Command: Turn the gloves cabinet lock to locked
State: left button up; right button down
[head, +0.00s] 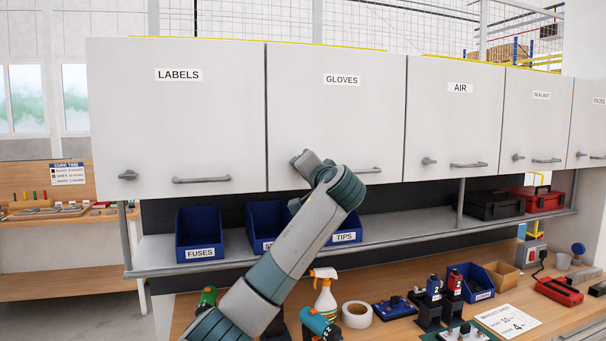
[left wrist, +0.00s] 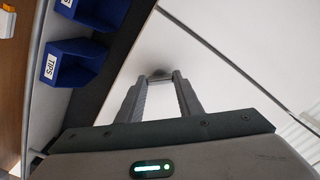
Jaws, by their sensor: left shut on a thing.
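The gloves cabinet (head: 338,115) is a white door labelled GLOVES in the upper row. Its bar handle (head: 367,170) shows at the lower right of the door. My left gripper (head: 300,161) is at the door's lower left, where my arm hides the lock in the head view. In the left wrist view, my left gripper (left wrist: 160,80) is shut on the grey gloves lock knob (left wrist: 159,71), which shows at the fingertips against the white door. How far the knob is turned cannot be told. My right gripper is not in view.
The labels cabinet (head: 175,115) to the left and the air cabinet (head: 455,115) to the right have similar knobs and handles. Blue bins (head: 200,235) stand on the shelf below. A spray bottle (head: 325,293) and tape roll (head: 357,314) stand on the bench.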

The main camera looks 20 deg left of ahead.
pick_arm(q)
jog(key=m, duration=0.8)
jog(key=shift+p, duration=0.35)
jog(key=o, duration=1.1)
jog(key=shift+s+d, duration=0.1)
jog(key=b+v, duration=0.7)
jog(key=v, duration=1)
jog(key=shift+d, duration=0.15)
